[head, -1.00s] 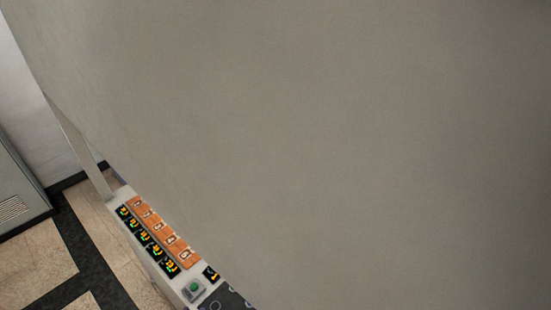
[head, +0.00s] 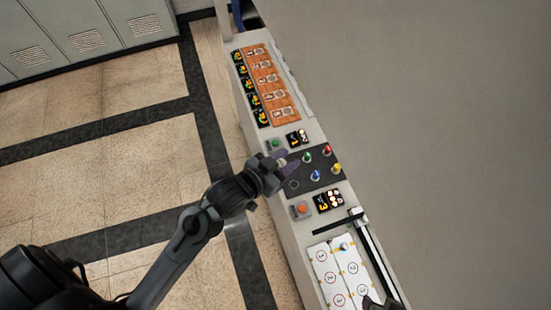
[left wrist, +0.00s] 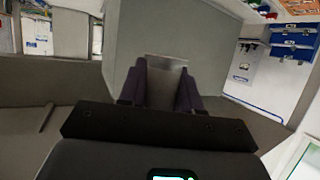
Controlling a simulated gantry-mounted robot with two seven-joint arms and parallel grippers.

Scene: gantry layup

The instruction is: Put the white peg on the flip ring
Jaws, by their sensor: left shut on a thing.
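My left gripper (head: 286,158) is over the left edge of a dark board (head: 303,187) in the head view. It is shut on a small pale piece, which looks like the white peg but is mostly hidden by the fingers. In the left wrist view a pale grey block (left wrist: 166,64) shows between the two fingers. The board carries a green peg (head: 307,157), a red peg (head: 326,150), a blue peg (head: 315,175) and a yellow peg (head: 333,168). An empty ring mark (head: 293,184) lies on the board; I cannot tell whether it is the flip ring.
An orange card strip (head: 271,82) lies up the bench. A green button (head: 275,144) and an orange button (head: 302,209) flank the board. A white numbered panel (head: 335,262) and a black rail (head: 378,255) lie below. A dark shape at the bottom edge may be my right gripper.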

